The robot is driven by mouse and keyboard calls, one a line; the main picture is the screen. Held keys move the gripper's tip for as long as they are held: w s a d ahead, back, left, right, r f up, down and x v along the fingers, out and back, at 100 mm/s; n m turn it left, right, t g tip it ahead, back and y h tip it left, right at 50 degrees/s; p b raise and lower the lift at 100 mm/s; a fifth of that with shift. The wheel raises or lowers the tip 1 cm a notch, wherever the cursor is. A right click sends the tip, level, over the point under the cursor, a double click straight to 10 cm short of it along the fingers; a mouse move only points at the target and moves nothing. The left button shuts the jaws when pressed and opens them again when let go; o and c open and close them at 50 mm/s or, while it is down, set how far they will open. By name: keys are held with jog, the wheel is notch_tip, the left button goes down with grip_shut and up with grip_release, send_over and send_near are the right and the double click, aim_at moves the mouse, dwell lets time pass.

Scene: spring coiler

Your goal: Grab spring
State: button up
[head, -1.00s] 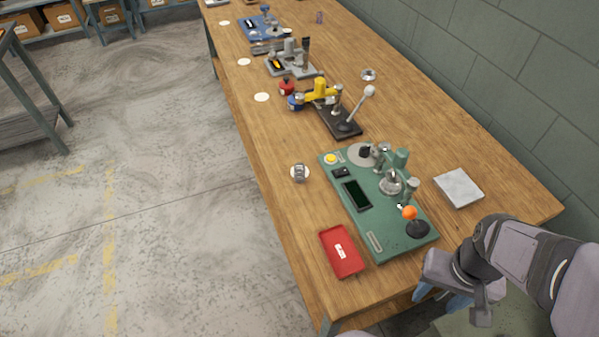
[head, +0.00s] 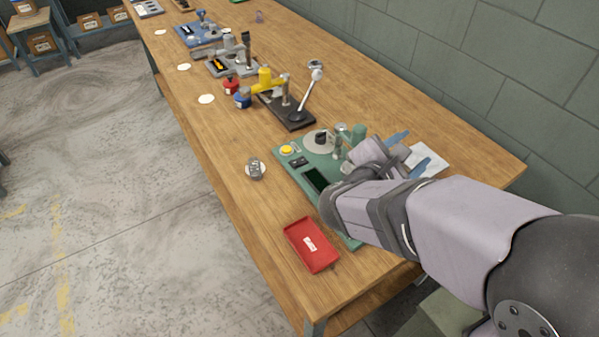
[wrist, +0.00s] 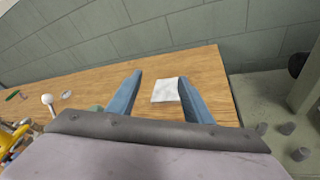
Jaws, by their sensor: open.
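The green coiler machine (head: 291,163) stands on the wooden bench in the head view, with a yellow button, a dark screen and a grey disc. My arm hides its right and front parts. No spring can be made out clearly; a small grey metal piece (head: 255,168) sits on a white disc left of the machine, too small to identify.
The pad also shows in the head view (head: 432,162), partly behind the fingers. A red tray (head: 311,246) lies at the bench's front edge. A black device with a ball-topped lever (head: 317,75) and other stations stand farther back. A block wall (head: 460,80) borders the right.

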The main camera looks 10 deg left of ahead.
jog(key=w+a+r+n+t+y+b, duration=0.2)
jog(key=a+n+t+y, duration=0.45)
jog(key=a, duration=1.15)
jog(key=n+g+y+b, duration=0.3)
jog(key=n+y+b, duration=0.2)
jog(key=n+y, duration=0.35)
send_over(255, 168)
jog(key=s, duration=0.2)
notch_tip(255, 168, down, 7)
jog(key=shift+n+h, duration=0.4)
jog(key=f, duration=0.8)
jog(key=shift+d+f, duration=0.1)
jog(key=shift+d, duration=0.25)
jog(key=shift+w+a+r, duration=0.15)
jog(key=shift+w+r, duration=0.1)
jog(key=shift+w, duration=0.25)
jog(key=shift+w+a, duration=0.2)
jog(key=shift+w, duration=0.1)
jog(key=shift+p+x, duration=0.7)
jog(key=shift+x, duration=2.2)
jog(key=shift+c, duration=0.3)
